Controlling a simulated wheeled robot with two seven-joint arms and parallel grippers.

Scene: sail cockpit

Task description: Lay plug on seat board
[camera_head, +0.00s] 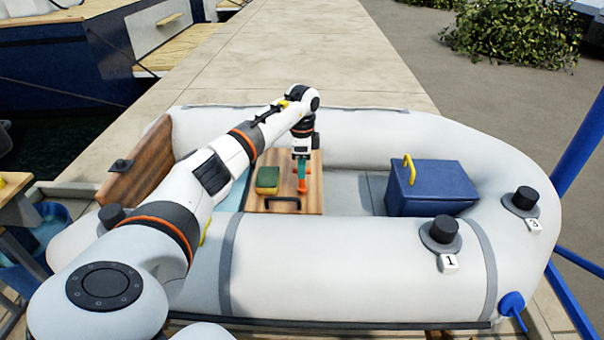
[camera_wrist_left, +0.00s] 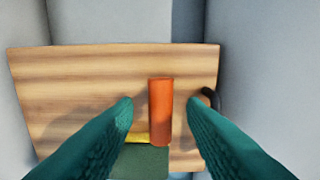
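The plug is an orange cylinder (camera_wrist_left: 160,110) over the wooden seat board (camera_wrist_left: 75,95). In the left wrist view it shows between the two teal fingers of my left gripper (camera_wrist_left: 160,104), with a gap on either side. My left gripper is open. In the head view the gripper (camera_head: 303,178) points down over the seat board (camera_head: 284,200), and the orange plug (camera_head: 302,186) shows at its fingertips. I cannot tell surely whether the plug lies or stands, or whether it touches the board. My right gripper is not in view.
A green and yellow sponge (camera_head: 267,180) lies on the board left of the gripper. A black handle (camera_head: 281,201) is at the board's near edge. A blue box (camera_head: 432,188) with a yellow handle stands to the right. The dinghy's grey tube (camera_head: 350,265) borders the near side.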

